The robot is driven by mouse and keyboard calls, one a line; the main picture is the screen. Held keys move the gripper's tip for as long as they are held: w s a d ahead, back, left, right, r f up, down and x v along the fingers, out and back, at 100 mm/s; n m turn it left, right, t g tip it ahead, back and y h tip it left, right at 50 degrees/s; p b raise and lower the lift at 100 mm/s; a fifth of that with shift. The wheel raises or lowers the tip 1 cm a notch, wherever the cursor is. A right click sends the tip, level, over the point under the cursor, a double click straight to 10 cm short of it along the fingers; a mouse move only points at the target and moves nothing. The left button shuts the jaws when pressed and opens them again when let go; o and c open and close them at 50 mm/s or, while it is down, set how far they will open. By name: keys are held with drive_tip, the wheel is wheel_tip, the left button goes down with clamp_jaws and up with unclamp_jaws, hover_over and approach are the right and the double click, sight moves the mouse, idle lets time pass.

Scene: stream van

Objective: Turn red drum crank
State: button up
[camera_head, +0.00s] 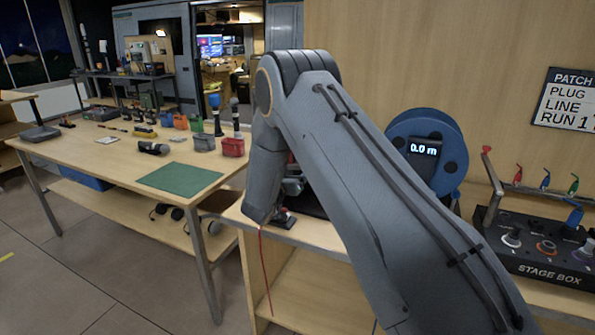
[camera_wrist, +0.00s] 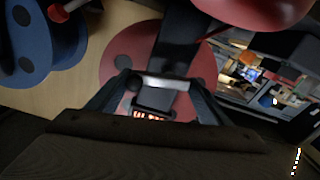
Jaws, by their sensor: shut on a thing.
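The red drum shows in the wrist view as a red flange (camera_wrist: 121,62) behind my gripper, with another red disc (camera_wrist: 262,8) at the top edge. My gripper (camera_wrist: 160,86) reaches in front of it, with one finger on each side of the pale crank handle (camera_wrist: 162,82), and is shut on it. Much of the crank is hidden by the fingers and the dark bracket. A lit readout below the handle is partly covered and cannot be read.
A blue drum (camera_head: 443,135) reading 0.0 m stands to the right, close to my arm; it also shows in the wrist view (camera_wrist: 38,45). A stage box (camera_head: 540,262) is at far right. A wooden table (camera_head: 110,165) with a green mat (camera_head: 180,179) is at left. A thin red cable (camera_head: 264,270) hangs down.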

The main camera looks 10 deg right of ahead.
drive_tip(key=n, duration=0.4)
drive_tip(key=shift+w+a+r+n, duration=0.1)
drive_tip(key=shift+a+r+n, duration=0.1)
drive_tip(key=shift+r+n, duration=0.1)
drive_tip(key=n, duration=0.8)
drive_tip(key=shift+w+a+r, duration=0.15)
drive_tip(key=shift+w+a, duration=0.05)
drive_tip(key=shift+a, duration=0.15)
drive_tip(key=shift+w+a+n+p, duration=0.1)
drive_tip(key=shift+n+p, duration=0.2)
drive_tip(key=shift+n, duration=1.2)
drive_tip(key=o, duration=1)
drive_tip(key=shift+o, duration=0.2)
